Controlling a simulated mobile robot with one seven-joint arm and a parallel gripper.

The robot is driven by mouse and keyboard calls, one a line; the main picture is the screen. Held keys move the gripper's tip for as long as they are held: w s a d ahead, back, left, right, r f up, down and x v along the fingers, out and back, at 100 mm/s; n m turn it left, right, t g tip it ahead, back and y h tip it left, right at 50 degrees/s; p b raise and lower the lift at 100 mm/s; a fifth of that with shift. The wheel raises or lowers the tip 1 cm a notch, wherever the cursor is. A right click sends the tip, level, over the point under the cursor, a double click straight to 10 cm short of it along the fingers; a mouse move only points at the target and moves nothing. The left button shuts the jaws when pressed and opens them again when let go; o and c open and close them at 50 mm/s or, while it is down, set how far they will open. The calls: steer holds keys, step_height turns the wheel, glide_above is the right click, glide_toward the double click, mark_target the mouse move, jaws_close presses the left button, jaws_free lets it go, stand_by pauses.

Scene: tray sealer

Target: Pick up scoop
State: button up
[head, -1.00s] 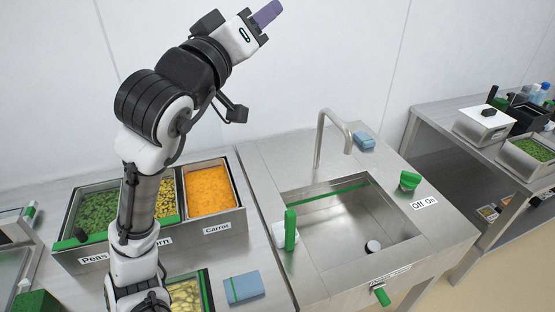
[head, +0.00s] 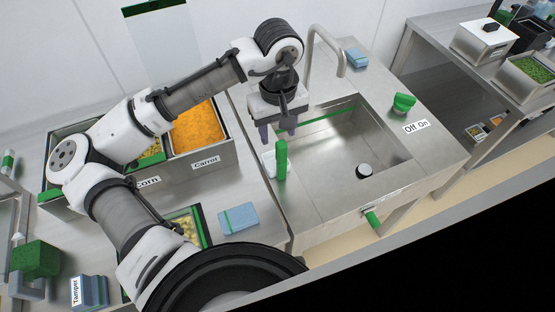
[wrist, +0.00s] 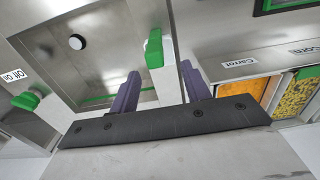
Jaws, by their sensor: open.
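What looks like the scoop (head: 282,160), with an upright green handle and a white part beside its base, stands at the sink's left edge in the head view. In the wrist view its green handle (wrist: 154,50) shows between the fingers, with a white part below it. My gripper (head: 278,133) is open, its purple fingers pointing down just above the handle. In the wrist view the gripper (wrist: 159,71) has a finger on each side of the handle, with nothing held. The exact gap to the handle is hard to tell.
The sink basin (head: 345,170) lies to the right, with a curved tap (head: 312,55) behind my gripper. Left is the bin of carrot (head: 197,128). A blue sponge-like block (head: 238,218) lies in front on the counter. A green knob (head: 403,103) sits right of the sink.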

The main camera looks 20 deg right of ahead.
steer(key=shift+w+d+f+p, duration=0.1)
steer(key=shift+f+p, duration=0.15)
steer(key=shift+f, duration=0.85)
steer(key=shift+s+d+f+p, duration=0.1)
steer(key=shift+f+p, duration=0.15)
steer(key=shift+f, duration=0.9)
steer(key=shift+w+d+f+p, duration=0.1)
steer(key=shift+f+p, duration=0.15)
steer(key=shift+f, duration=0.85)
jaws_close()
steer(key=shift+r, duration=0.15)
